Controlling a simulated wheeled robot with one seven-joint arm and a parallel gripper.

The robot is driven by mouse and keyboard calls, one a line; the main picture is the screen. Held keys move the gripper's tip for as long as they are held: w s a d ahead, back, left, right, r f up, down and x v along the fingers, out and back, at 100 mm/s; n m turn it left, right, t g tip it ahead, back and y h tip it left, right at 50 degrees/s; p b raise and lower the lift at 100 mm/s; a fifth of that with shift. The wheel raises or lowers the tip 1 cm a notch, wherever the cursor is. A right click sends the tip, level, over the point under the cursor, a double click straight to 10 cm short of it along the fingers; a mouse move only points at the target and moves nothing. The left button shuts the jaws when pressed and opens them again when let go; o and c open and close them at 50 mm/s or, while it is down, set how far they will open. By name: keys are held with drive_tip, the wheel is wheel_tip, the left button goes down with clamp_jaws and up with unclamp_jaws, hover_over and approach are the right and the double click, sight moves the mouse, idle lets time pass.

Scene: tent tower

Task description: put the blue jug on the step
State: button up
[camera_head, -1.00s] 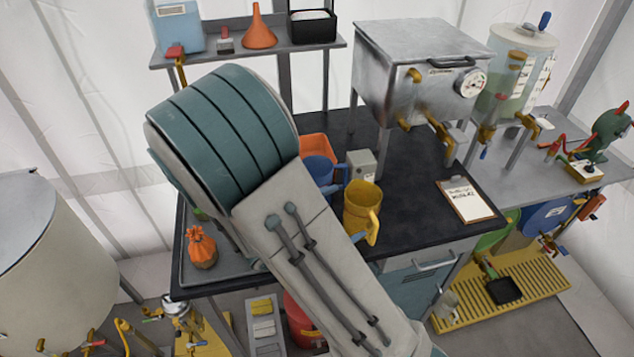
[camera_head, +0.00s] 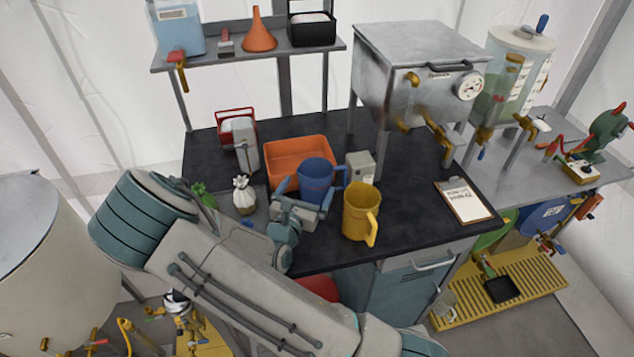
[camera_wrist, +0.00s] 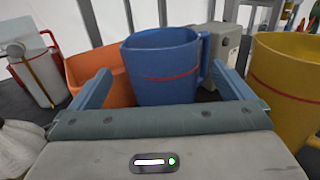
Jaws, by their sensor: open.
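The blue jug (camera_head: 317,178) stands upright on the dark bench top, its handle to the right. A dark red line rings it. In the wrist view the blue jug (camera_wrist: 162,68) is straight ahead, between the spread fingers. My gripper (camera_head: 305,194) is open at the near side of the jug, one finger toward each side. It is empty; I cannot tell whether the fingers touch the jug. A yellow slatted platform low on the floor at the right (camera_head: 522,284) looks like the step. A dustpan and a clear jug are on it.
A yellow jug (camera_head: 360,212) stands close right of the blue jug. An orange tray (camera_head: 296,157) and a grey box (camera_head: 361,163) are behind it. A white sack (camera_head: 243,196) is to the left. A clipboard (camera_head: 464,201) lies at the bench's right edge.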

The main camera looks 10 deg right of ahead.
drive_tip(key=shift+f+p+x, duration=0.25)
drive_tip(key=shift+p+x, duration=0.25)
drive_tip(key=shift+x, duration=0.95)
drive_tip(key=shift+f+p+x, duration=0.2)
drive_tip(key=shift+p+x, duration=0.25)
drive_tip(key=shift+x, duration=1)
drive_tip(key=shift+s+d, duration=0.1)
drive_tip(key=shift+d, duration=0.05)
drive_tip(key=c, duration=1)
drive_tip(key=shift+c, duration=0.4)
drive_tip(key=shift+r, duration=0.1)
